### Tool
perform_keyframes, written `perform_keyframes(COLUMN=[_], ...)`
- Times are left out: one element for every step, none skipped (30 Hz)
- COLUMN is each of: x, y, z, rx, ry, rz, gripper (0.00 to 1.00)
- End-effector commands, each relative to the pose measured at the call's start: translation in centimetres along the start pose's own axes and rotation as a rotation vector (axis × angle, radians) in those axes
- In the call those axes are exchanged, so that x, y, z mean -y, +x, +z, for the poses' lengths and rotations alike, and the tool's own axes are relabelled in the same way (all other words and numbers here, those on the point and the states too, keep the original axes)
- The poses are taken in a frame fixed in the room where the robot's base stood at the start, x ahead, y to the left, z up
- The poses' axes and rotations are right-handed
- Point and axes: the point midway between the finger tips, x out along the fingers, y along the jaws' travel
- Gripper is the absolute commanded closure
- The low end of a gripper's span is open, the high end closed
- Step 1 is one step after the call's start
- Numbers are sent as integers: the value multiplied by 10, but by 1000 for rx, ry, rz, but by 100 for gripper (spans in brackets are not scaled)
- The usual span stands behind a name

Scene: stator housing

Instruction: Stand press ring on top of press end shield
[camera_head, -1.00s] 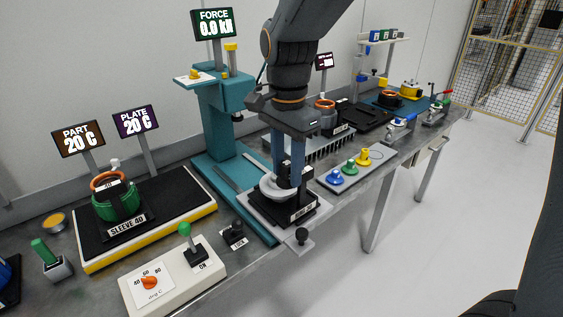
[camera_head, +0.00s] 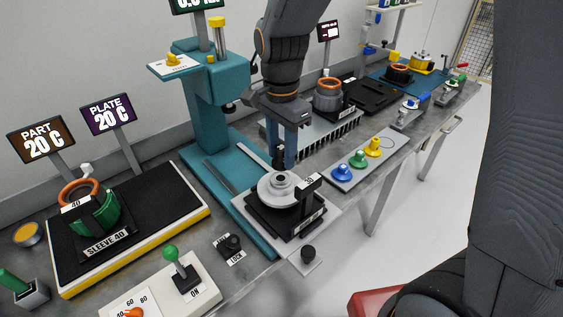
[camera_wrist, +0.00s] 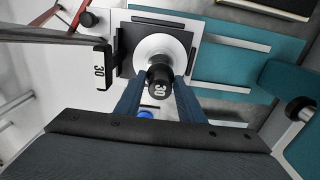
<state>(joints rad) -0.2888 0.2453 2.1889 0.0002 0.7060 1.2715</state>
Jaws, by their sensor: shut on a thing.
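The press end shield (camera_head: 262,190) is a pale grey disc with a raised, dark-holed centre, lying flat on the black press fixture. It also shows in the wrist view (camera_wrist: 150,45). My gripper (camera_head: 284,160) is shut on a black piece (camera_head: 278,157) with a rounded end marked 30, seemingly the press ring. In the wrist view my gripper (camera_wrist: 160,80) has its blue fingers on both sides of this piece (camera_wrist: 160,83), which overlaps the disc's near edge. In the head view it appears at the disc's far edge. Its underside and any contact with the disc are hidden.
The fixture's 30 label post (camera_head: 308,184) rises at the disc's right side. The teal press column (camera_head: 195,110) stands behind left. A tray of coloured knobs (camera_head: 345,178) lies right. A heating plate (camera_head: 175,205) with the green sleeve (camera_head: 95,218) is left.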

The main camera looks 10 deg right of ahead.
Motion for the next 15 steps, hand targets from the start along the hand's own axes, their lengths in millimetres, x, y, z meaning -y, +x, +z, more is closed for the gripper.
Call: perform_keyframes(x=[-1,-1,-1,-1,-1,-1,0,0,0,0,0,0,0,0,0], y=[4,8,13,18,22,27,31,34,37,39,40,41,42,42,41], z=[1,1,1,1,1,2,2,2,2,2,2,2,2,2,2], rx=[1,1,1,1,1,1,1,1,1,0,0,0,0,0,0], ry=[-1,-1,-2,-2,-2,-3,-3,-3,-3,-4,-4,-4,-4,-4,-4], rz=[3,3,4,5,4,4,3,3,2,1,1,0,0,0,0], gripper=[95,95,95,95,95,95,95,95,95,95,95,95,95,95,95])
